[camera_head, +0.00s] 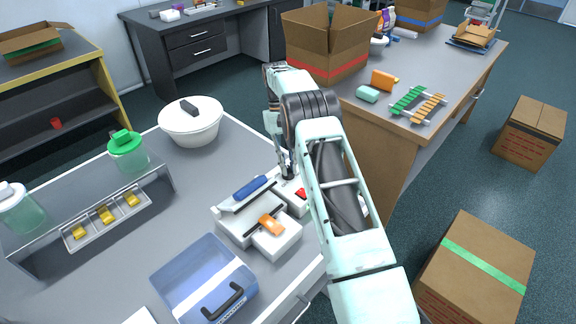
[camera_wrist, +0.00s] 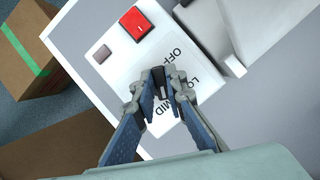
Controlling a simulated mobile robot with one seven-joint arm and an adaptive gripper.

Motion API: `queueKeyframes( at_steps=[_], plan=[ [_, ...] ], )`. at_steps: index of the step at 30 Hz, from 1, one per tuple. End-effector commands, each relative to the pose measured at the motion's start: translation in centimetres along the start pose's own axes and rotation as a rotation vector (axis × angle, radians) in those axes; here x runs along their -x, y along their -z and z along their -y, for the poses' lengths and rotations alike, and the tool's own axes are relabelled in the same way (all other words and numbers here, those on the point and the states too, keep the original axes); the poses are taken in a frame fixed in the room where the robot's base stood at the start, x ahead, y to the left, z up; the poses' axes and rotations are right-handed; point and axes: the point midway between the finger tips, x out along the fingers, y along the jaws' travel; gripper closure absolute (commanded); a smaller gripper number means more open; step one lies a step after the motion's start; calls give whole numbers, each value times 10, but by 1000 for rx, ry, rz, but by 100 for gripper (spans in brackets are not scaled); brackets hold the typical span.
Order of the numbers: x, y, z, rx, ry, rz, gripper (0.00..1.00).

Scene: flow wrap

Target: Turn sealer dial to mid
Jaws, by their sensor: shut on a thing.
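The sealer (camera_head: 233,227) is a white machine with a blue-handled bar and an orange part on the grey table in the head view. Its white control panel (camera_wrist: 120,72) shows in the wrist view with a red switch (camera_wrist: 137,22) and the printed labels OFF, LO and MID. My gripper (camera_wrist: 160,90) is shut on the small dark dial (camera_wrist: 160,82) beside these labels. The fingers hide most of the dial, so I cannot tell which label it points to. In the head view my gripper (camera_head: 288,172) points down at the panel, and the dial is hidden.
A blue bin (camera_head: 195,275) with a black handle stands in front of the sealer. A tray with yellow pieces (camera_head: 75,236) is at the left. A second table bears an open carton (camera_head: 325,50).

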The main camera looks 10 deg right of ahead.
Motion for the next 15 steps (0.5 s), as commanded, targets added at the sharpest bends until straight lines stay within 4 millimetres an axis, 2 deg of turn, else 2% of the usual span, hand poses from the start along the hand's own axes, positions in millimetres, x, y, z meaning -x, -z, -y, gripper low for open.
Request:
queueKeyframes(
  at_steps=[6, 15],
  plan=[
    [0, 0, -1, -118, 49, -1, 100],
    [0, 0, -1, -193, 80, -1, 100]
  ],
)
